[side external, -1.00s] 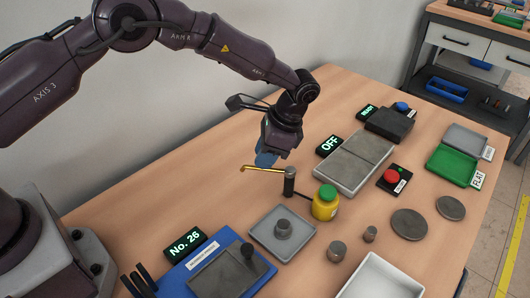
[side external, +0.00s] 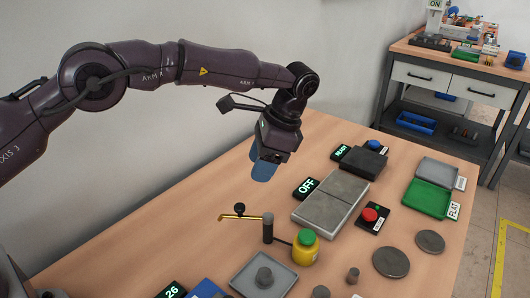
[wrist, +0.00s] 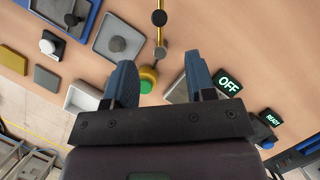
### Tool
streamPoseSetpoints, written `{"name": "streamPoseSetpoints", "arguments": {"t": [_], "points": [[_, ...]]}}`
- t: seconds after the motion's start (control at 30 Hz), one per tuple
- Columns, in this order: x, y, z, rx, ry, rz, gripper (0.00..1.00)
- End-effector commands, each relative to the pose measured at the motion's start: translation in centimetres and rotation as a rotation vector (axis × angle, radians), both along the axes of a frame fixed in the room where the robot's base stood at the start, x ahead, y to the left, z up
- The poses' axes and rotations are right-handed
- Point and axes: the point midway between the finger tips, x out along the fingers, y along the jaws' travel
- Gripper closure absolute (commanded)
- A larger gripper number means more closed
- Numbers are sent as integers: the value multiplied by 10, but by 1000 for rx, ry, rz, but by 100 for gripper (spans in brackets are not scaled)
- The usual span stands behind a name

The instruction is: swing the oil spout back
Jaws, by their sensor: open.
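The oil spout (side external: 238,216) is a thin brass arm with a dark round knob (side external: 239,208) on it. It points left from a dark upright post (side external: 268,228), clear of the grey tray. In the wrist view the spout (wrist: 160,32) points to the top edge, with its knob (wrist: 159,17). My gripper (side external: 263,172), with blue fingers, is above and behind the spout, apart from it. In the wrist view my gripper (wrist: 161,80) is open and empty, the post's top (wrist: 161,54) showing between and beyond the fingers.
A yellow oil bottle (side external: 305,250) with a green cap stands right of the post. A grey tray (side external: 240,275) with a round part (side external: 265,277) is in front. The heater plate (side external: 330,200), OFF display (side external: 306,188) and red button (side external: 370,215) are to the right.

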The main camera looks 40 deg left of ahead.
Motion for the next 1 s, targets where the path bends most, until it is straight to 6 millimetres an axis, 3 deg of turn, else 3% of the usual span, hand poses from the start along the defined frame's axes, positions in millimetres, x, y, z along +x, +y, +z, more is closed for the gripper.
{"name": "streamPoseSetpoints", "arguments": {"t": [0.27, 0.73, 0.87, 0.93, 1.0], "points": [[6, -6, 20, 0, 1, -1, 49], [6, -6, 21, 2, 0, 3, 49], [10, -10, 9, -11, -42, 39, 49], [3, -11, -7, -10, -34, 60, 49], [-5, -10, -7, -20, -49, 85, 49]]}}
